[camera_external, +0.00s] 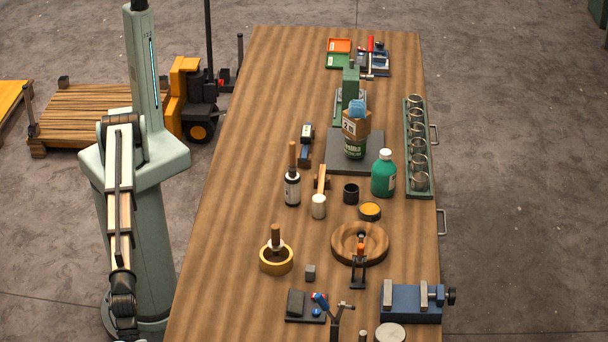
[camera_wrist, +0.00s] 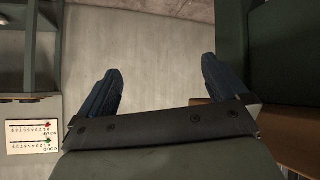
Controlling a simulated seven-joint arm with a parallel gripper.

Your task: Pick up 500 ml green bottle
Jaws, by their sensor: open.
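The green bottle (camera_external: 384,175) with a white cap stands upright on the wooden table, right of the middle in the external view. It has a pale label on its right side. My gripper (camera_wrist: 158,85) shows in the wrist view with its two dark fingers wide apart and nothing between them. In the external view my arm hangs down left of the table, far from the bottle, and the gripper end is at or below the bottom edge. The bottle does not show in the wrist view.
Left of the bottle are a black cup (camera_external: 351,193), a mallet (camera_external: 319,205) and a dark bottle (camera_external: 292,188). A yellow tin (camera_external: 370,211) and wooden bowl (camera_external: 341,253) are in front.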

